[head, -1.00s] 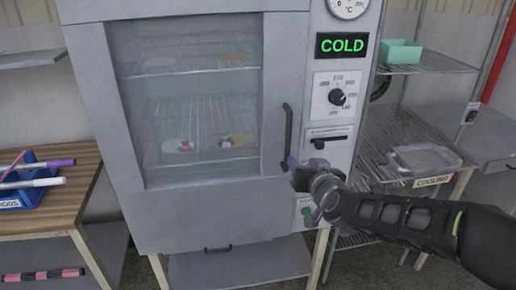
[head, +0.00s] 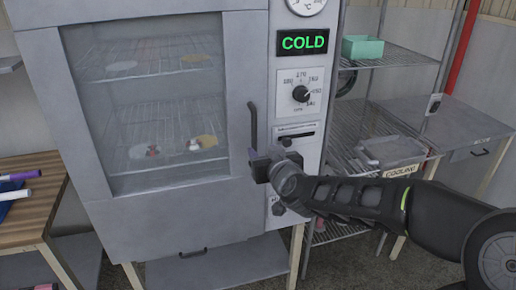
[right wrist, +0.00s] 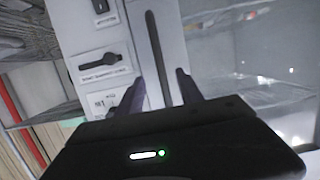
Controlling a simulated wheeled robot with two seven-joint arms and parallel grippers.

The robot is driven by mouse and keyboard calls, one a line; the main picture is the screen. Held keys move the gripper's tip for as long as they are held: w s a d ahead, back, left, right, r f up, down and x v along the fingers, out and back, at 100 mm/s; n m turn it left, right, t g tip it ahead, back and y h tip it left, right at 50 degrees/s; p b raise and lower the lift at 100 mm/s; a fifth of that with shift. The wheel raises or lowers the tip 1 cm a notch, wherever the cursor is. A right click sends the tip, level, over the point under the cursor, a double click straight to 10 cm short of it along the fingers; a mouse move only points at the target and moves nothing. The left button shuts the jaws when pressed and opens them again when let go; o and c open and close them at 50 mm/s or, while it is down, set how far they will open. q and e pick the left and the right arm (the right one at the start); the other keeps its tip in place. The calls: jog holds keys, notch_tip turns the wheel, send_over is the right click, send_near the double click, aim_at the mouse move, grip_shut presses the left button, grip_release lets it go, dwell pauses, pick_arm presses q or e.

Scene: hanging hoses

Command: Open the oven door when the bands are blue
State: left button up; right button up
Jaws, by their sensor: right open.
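The grey oven (head: 215,217) has its glass door (head: 140,100) shut. A dark vertical handle (head: 253,128) is on the door's right edge. Behind the glass, small pieces lie on the lower rack, one with a reddish mark (head: 152,151) and another pale one (head: 193,145). They are too small to tell clear band colours; I see no blue. My right gripper (head: 260,163) is open at the handle's lower end. In the right wrist view its fingertips (right wrist: 160,90) stand either side of the handle's line (right wrist: 157,55); contact cannot be told.
A green COLD display (head: 303,42), a dial (head: 300,94) and a slider (head: 297,135) are right of the door. A wire rack with a COOLING tray (head: 395,152) stands further right. A wooden bench (head: 30,215) is at left.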

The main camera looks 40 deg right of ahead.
aim_at(255, 144)
jog(key=b+x, duration=0.2)
jog(key=x, duration=0.2)
jog(key=b+x, duration=0.2)
jog(key=x, duration=0.1)
jog(key=shift+w+d+f, duration=0.1)
jog(key=shift+w+f, duration=0.2)
jog(key=shift+w+d+b, duration=0.2)
jog(key=shift+w+b, duration=0.1)
jog(key=shift+w, duration=0.25)
grip_shut()
